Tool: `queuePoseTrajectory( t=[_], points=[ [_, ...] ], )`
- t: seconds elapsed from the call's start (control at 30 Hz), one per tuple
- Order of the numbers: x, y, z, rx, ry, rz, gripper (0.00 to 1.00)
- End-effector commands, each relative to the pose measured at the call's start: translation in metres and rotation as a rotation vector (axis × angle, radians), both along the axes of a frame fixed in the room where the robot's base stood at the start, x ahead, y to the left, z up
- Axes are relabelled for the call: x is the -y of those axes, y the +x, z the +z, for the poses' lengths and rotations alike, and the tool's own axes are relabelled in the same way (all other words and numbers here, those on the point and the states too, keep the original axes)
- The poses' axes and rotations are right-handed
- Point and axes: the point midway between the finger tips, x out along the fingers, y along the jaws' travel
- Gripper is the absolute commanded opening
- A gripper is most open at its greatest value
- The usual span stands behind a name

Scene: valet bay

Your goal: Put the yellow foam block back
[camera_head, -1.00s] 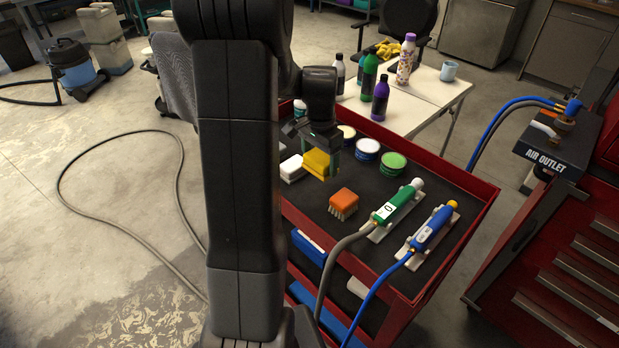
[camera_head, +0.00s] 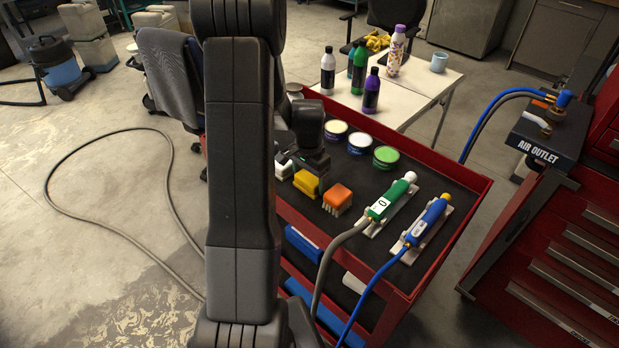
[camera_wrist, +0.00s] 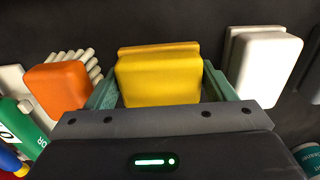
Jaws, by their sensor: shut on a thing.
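The yellow foam block (camera_head: 305,184) is between the jaws of my gripper (camera_head: 303,176), over the top tray of the red cart (camera_head: 470,181). In the wrist view the yellow block (camera_wrist: 158,76) sits between the two green fingers, which press its sides. A white block (camera_wrist: 266,65) stands to its right there, and an orange brush (camera_wrist: 63,87) with pale bristles to its left, both apart from it. In the head view the yellow block lines up between the white block (camera_head: 284,170) and the orange brush (camera_head: 338,197). I cannot tell whether its underside touches the tray.
Several round tins, including a green-lidded one (camera_head: 386,157), stand behind the block. A green tool (camera_head: 391,201) and a blue tool (camera_head: 428,222) with hoses lie to the right. Bottles (camera_head: 371,92) stand on a white table beyond. My arm hides the cart's left part.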

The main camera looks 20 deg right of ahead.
Motion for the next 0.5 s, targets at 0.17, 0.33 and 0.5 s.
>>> queuePoseTrajectory(
  t=[0.17, 0.33, 0.5],
  points=[
    [-0.0001, 0.0000, -0.0002, 0.000, 0.000, 0.000, 0.84],
    [0.0000, 0.0000, 0.0000, 0.000, 0.000, 0.000, 0.98],
    [0.0000, 0.0000, 0.0007, 0.000, 0.000, 0.000, 0.98]
  ],
)
